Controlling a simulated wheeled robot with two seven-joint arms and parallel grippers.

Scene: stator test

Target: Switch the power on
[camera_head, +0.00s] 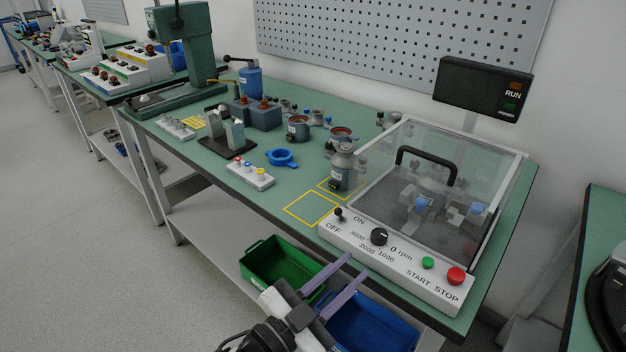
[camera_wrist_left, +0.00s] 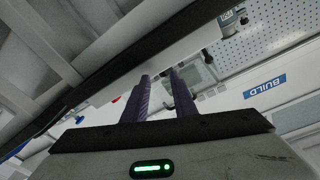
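The test station's white control panel (camera_head: 399,257) runs along the bench's front edge. At its left end a small black toggle switch (camera_head: 339,214) stands between the ON and OFF labels; its setting is too small to tell. To its right are a black speed knob (camera_head: 379,236), a green START button (camera_head: 428,263) and a red STOP button (camera_head: 456,276). My left gripper (camera_head: 357,264) is in front of and below the panel, apart from the switch. Its purple fingers are open and empty, and they also show in the left wrist view (camera_wrist_left: 159,77). My right gripper is not in view.
A clear cover (camera_head: 420,150) with a black handle is over the test fixture. Green (camera_head: 262,260) and blue (camera_head: 385,325) bins sit below the bench edge. A RUN display (camera_head: 482,88) stands behind.

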